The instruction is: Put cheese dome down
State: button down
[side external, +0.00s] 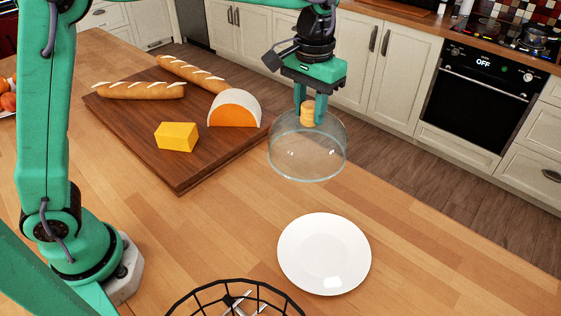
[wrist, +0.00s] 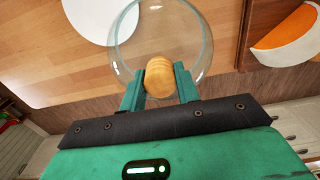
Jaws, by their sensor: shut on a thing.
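The cheese dome (side external: 307,160) is a clear glass cover with a round wooden knob (side external: 307,112). My gripper (side external: 308,112) is shut on the knob and holds the dome upright. In the side view the dome shows near the far edge of the island, right of the cutting board, and appears to be in the air. In the wrist view my gripper (wrist: 160,88) has a finger on each side of the knob, and the glass dome (wrist: 203,50) spreads around it. Its exact height above the counter is hard to tell.
A white plate (side external: 324,254) lies empty on the wooden counter (side external: 225,225). The cutting board (side external: 185,168) holds two baguettes (side external: 140,90), a yellow cheese block (side external: 176,137) and an orange cheese wedge (side external: 234,108). A black wire basket (side external: 235,290) stands at the front.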

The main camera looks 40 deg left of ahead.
aim_at(309, 121)
jog(key=shift+f, duration=1.8)
jog(key=w+a+f, duration=0.7)
jog(key=a+f, duration=0.2)
jog(key=f, duration=0.2)
jog(key=shift+w, duration=0.25)
jog(key=c, duration=1)
grip_release()
jog(key=shift+f, duration=0.15)
jog(key=shift+c, duration=0.2)
